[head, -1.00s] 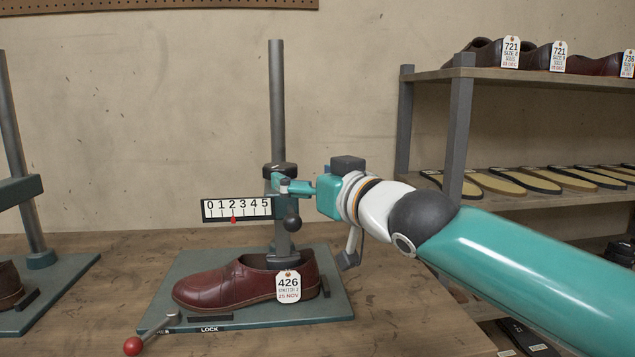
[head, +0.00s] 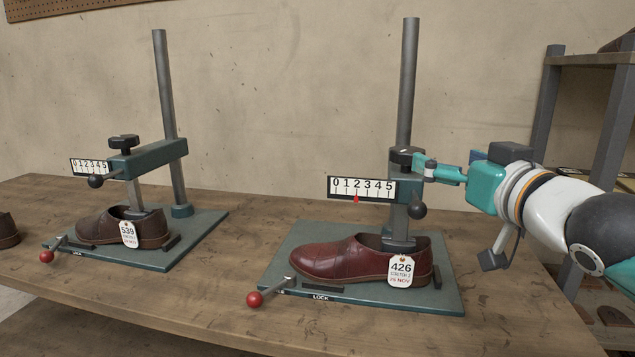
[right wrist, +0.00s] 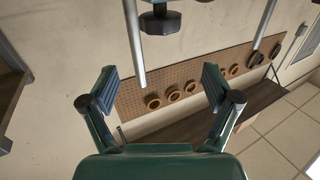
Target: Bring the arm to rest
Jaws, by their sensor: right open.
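My right gripper (head: 424,168) is in front of the upper part of the right shoe stretcher, close to its black top knob (head: 403,155). In the right wrist view my right gripper (right wrist: 160,76) is open, with nothing between its fingers; a dark knob (right wrist: 160,20) lies beyond them at the top. Whether a finger touches the stretcher is unclear. The stretcher holds a dark red shoe (head: 345,259) tagged 426. Its scale (head: 362,188) has a red pointer near 2. A red-balled lever (head: 255,299) sits at the base's front left. My left gripper is out of view.
A second stretcher (head: 150,158) with a brown shoe (head: 100,228) tagged 539 stands left on the wooden bench (head: 205,300). Grey shelving (head: 600,130) rises behind my right arm. A pegboard (right wrist: 185,75) with several rings shows in the right wrist view.

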